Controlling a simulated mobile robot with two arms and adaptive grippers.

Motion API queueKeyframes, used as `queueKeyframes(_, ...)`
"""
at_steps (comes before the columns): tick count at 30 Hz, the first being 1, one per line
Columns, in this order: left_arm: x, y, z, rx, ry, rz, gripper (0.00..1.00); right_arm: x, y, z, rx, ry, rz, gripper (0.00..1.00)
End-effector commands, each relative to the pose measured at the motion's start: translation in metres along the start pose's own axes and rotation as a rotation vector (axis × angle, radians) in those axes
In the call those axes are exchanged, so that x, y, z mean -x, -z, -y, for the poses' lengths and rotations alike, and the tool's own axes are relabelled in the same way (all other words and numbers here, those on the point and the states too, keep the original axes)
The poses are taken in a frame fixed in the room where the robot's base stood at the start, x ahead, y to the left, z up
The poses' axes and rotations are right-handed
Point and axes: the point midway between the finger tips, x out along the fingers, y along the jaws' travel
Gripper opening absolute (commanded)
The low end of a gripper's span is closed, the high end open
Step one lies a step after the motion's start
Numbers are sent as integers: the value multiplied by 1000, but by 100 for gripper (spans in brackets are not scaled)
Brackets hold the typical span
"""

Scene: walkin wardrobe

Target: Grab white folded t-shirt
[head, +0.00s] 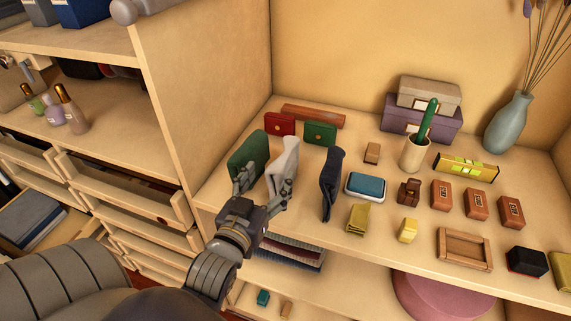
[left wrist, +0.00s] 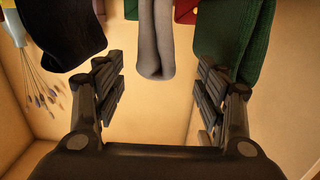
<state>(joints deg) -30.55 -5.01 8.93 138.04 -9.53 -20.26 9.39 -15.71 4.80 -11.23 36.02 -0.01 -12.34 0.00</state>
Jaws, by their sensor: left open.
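The white folded t-shirt (head: 283,160) stands upright on the shelf, between a green folded garment (head: 249,154) and a dark navy one (head: 331,178). My left gripper (head: 264,186) is open in front of it, one finger near the green garment and the other at the shirt's right side. In the left wrist view the shirt, greyish there (left wrist: 154,40), lies centred ahead of the open left gripper (left wrist: 157,80), with clear space on both sides. I cannot tell whether the fingertips overlap its front edge. My right gripper is not in view.
The green garment (left wrist: 235,35) and navy garment (left wrist: 65,35) flank the shirt closely. A wooden side panel (head: 205,90) bounds the shelf on the left.

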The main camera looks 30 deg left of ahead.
Motion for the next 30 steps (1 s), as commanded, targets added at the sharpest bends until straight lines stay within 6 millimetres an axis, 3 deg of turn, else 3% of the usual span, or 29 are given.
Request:
queueKeyframes(6,-31,2,0,-1,-1,-2,65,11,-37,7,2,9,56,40)
queueKeyframes(9,-38,1,0,-1,-1,-1,65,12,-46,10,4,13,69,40)
queueKeyframes(14,-46,2,-1,0,0,0,65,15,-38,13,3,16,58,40)
queueKeyframes(21,-79,4,-3,-2,0,-1,65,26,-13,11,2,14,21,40)
queueKeyframes(30,-93,2,-3,0,0,0,65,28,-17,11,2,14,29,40)
